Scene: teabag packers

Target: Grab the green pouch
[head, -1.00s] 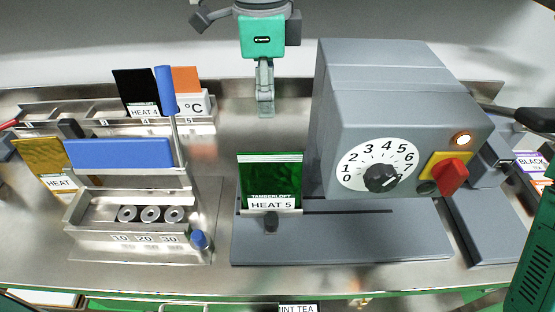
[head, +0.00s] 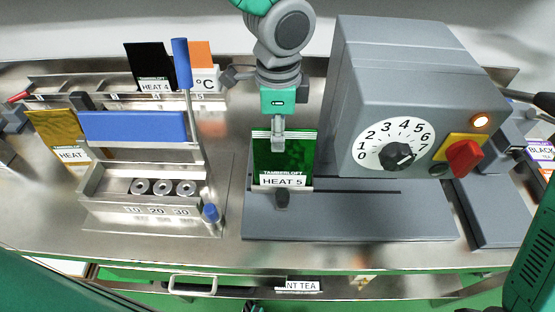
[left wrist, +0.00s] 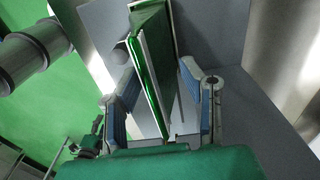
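The green pouch (head: 295,160), labelled HEAT 5, stands upright in a slot of the grey sealer base, left of the dial box. My left gripper (head: 278,143) comes down from above, at the pouch's top edge left of its middle. In the left wrist view the pouch (left wrist: 150,65) is seen edge-on between the two blue-padded fingers of the left gripper (left wrist: 157,80). The fingers are open, with a gap to the pouch on each side. My right gripper is not in view.
The grey sealer (head: 415,95) with its dial and red knob stands close to the right of the pouch. A metal stand with a blue panel (head: 133,127) is at the left. Black (head: 148,65) and gold (head: 55,130) pouches stand in racks there.

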